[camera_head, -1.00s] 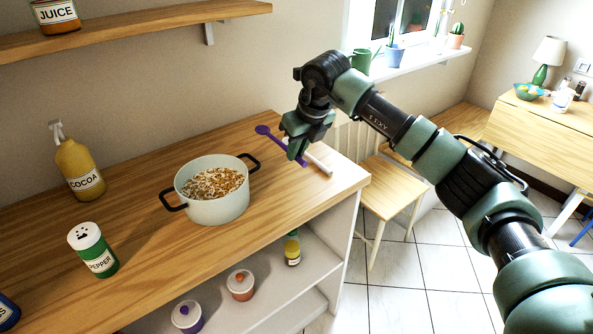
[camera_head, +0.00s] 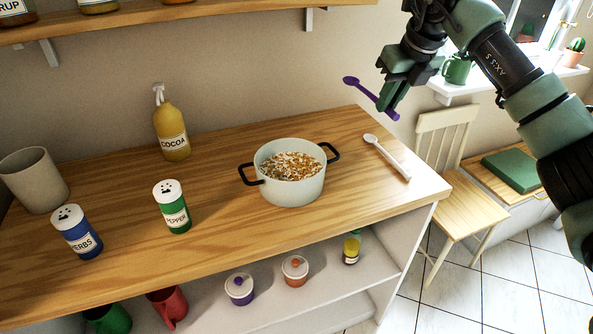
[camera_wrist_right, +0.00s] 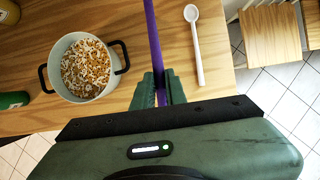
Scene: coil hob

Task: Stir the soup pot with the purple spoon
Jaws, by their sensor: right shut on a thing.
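The purple spoon (camera_head: 369,96) is held in the air by my right gripper (camera_head: 389,97), which is shut on its handle. The bowl end points up and left in the head view. In the right wrist view the purple handle (camera_wrist_right: 152,40) runs up from between the fingers (camera_wrist_right: 160,90), and its bowl is out of frame. The soup pot (camera_head: 291,178), pale with two black handles, stands on the wooden counter, left of and below the gripper. It is full of white and orange bits and also shows in the wrist view (camera_wrist_right: 86,67). My left gripper is out of view.
A white spoon (camera_head: 388,157) lies on the counter right of the pot. A cocoa bottle (camera_head: 171,132), pepper shaker (camera_head: 172,207), herbs shaker (camera_head: 77,232) and grey cup (camera_head: 35,180) stand to the left. A wall shelf (camera_head: 150,20) is above. A chair (camera_head: 460,210) stands at right.

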